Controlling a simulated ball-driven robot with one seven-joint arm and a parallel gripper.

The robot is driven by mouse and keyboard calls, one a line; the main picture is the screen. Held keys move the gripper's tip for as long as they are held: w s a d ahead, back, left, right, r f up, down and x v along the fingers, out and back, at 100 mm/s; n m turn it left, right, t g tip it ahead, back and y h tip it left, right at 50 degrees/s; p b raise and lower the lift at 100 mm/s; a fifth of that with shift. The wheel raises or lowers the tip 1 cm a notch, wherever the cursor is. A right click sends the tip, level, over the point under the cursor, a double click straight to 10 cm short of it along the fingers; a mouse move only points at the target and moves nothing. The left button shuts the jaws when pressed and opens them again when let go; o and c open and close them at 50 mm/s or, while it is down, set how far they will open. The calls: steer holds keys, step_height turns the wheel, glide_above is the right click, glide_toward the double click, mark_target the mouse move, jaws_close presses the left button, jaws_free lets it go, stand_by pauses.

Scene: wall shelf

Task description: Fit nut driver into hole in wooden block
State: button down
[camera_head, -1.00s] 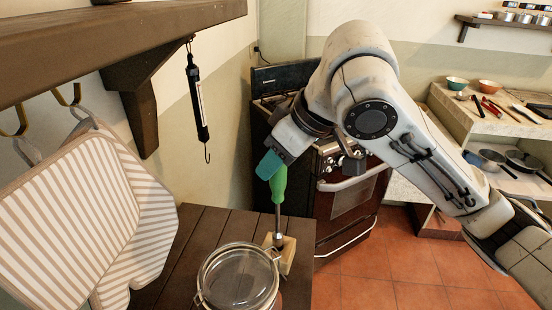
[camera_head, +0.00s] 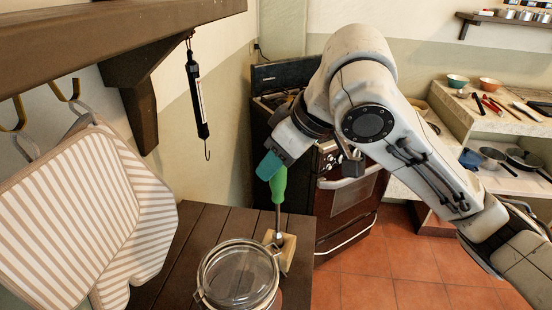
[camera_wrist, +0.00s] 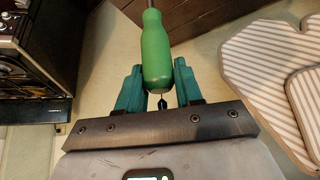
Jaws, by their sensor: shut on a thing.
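The nut driver (camera_head: 278,190) has a green handle and a thin metal shaft. It stands roughly upright with its lower end at the wooden block (camera_head: 287,254), a small pale block on the dark table. The tip meets the block's top area, but I cannot tell whether it is inside the hole. My gripper (camera_head: 270,166) is shut on the upper handle. In the wrist view the green handle (camera_wrist: 155,50) sits between the teal fingers of my gripper (camera_wrist: 157,85). The wrist view does not show the block.
A glass jar (camera_head: 240,275) with a metal clasp stands just in front of the block. Striped oven mitts (camera_head: 75,200) and a hanging scale (camera_head: 197,95) are at the left, under a wooden shelf (camera_head: 100,30). A stove (camera_head: 345,195) stands behind the table (camera_head: 180,255).

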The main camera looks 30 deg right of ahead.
mark_target(276, 181)
steer(key=shift+f+b, duration=1.45)
steer(key=shift+f, duration=0.75)
steer(key=c, duration=0.7)
jaws_free()
steer(key=shift+o, duration=0.2)
steer(key=p+v, duration=0.1)
steer(key=v, duration=0.9)
steer(key=shift+s+d+r, duration=0.15)
steer(key=shift+s+r, duration=0.05)
steer(key=shift+r, duration=0.15)
